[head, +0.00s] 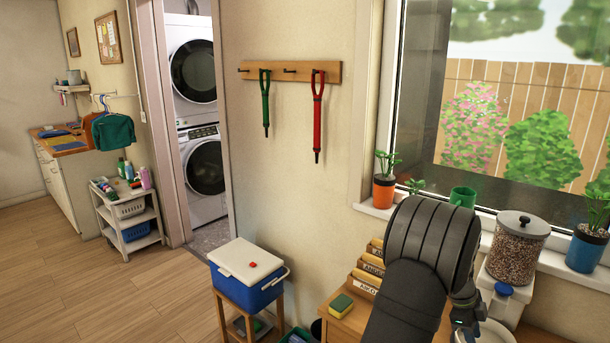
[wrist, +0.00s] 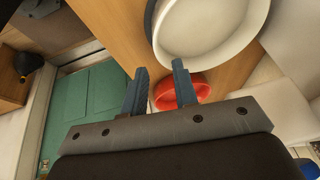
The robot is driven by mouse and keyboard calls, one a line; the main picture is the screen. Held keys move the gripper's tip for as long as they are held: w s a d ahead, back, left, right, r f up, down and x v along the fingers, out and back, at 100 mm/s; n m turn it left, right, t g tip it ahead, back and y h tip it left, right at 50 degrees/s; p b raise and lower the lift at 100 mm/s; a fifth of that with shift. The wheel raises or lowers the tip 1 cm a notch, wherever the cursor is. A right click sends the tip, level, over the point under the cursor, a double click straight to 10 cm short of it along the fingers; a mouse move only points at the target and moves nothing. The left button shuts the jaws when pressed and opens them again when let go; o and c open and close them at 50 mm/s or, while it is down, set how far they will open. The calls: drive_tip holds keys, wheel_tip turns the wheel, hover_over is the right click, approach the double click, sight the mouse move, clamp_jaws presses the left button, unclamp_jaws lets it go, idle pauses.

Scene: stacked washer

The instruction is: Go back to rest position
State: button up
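My gripper (wrist: 160,85) shows in the wrist view with its two dark fingers apart and nothing held between them. Beyond the fingertips are a red round object (wrist: 181,90), partly covered by one finger, and a large white dish (wrist: 215,50) on a wooden surface. In the head view my dark arm rises at the lower right in front of the window sill. The fingers cannot be made out there.
A clear dispenser (head: 516,252) of brown pellets stands right of my arm, with a white dish (head: 497,334) below. Card files (head: 367,278) and a sponge (head: 341,306) lie left of it. A blue cooler (head: 247,275) sits on a stool. The floor at left is open.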

drive_tip(key=v, duration=0.6)
drive_tip(key=x, duration=1.2)
drive_tip(key=shift+s+d+f, duration=0.1)
drive_tip(key=shift+s+f, duration=0.05)
drive_tip(key=shift+f, duration=0.25)
drive_tip(key=shift+d+r, duration=0.1)
drive_tip(key=shift+r, duration=0.3)
wheel_tip(320, 180, up, 6)
drive_tip(key=s+a, duration=1.4)
drive_tip(key=w+a+r+n+t, duration=0.1)
drive_tip(key=w+a+r+n, duration=0.2)
drive_tip(key=w, duration=0.4)
drive_tip(key=w+a+r+n+t, duration=0.1)
drive_tip(key=w+a+n+t, duration=0.1)
drive_tip(key=w+a+n, duration=0.3)
drive_tip(key=w+a+f, duration=0.2)
drive_tip(key=w+f, duration=0.3)
drive_tip(key=w, duration=0.3)
drive_tip(key=shift+w+a+f+m+h, duration=0.15)
drive_tip(key=shift+a+f+m+h, duration=0.05)
drive_tip(key=shift+m+h, duration=0.1)
drive_tip(key=shift+o, duration=0.2)
